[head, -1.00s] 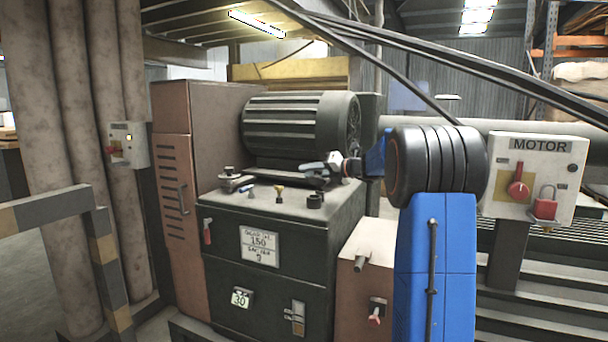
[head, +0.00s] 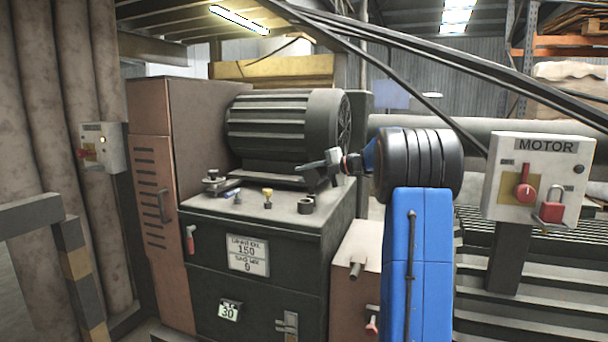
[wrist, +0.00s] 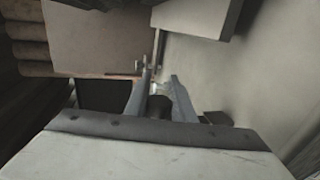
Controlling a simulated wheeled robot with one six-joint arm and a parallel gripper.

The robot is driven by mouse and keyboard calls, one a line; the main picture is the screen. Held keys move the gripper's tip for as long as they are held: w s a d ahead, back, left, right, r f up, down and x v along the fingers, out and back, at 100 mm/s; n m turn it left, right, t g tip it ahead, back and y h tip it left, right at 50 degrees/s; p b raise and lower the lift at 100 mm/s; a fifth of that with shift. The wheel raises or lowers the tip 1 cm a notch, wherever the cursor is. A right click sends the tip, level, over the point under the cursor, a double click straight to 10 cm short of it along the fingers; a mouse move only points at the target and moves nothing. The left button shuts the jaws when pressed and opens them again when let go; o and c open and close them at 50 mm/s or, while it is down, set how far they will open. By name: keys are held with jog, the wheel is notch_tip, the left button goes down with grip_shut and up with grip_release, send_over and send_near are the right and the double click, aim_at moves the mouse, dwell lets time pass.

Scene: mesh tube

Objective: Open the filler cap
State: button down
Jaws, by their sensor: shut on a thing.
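My gripper (head: 312,166) is at the end of my blue and black arm, raised above the top of the dark green cabinet (head: 275,222) in the head view. It also shows in the wrist view (wrist: 160,76), with two grey fingers around a dark thing (wrist: 158,106). This looks like the filler cap, but its shape is mostly hidden. A short black round neck (head: 306,205) stands on the cabinet top below my gripper, with a gap between them. A small brass-coloured fitting (head: 267,197) stands left of the neck.
A ribbed motor (head: 283,125) sits behind the cabinet top. A clamp-like metal fitting (head: 213,182) is at the top's left. A MOTOR switch box (head: 536,180) with a red knob and padlock stands right of my arm. A striped rail (head: 75,265) is at left.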

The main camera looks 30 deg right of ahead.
jog(key=shift+d+f, duration=0.1)
dwell(0.4)
jog(key=c, duration=1.5)
grip_release()
jog(key=v, duration=1.7)
jog(key=shift+s+d, duration=0.15)
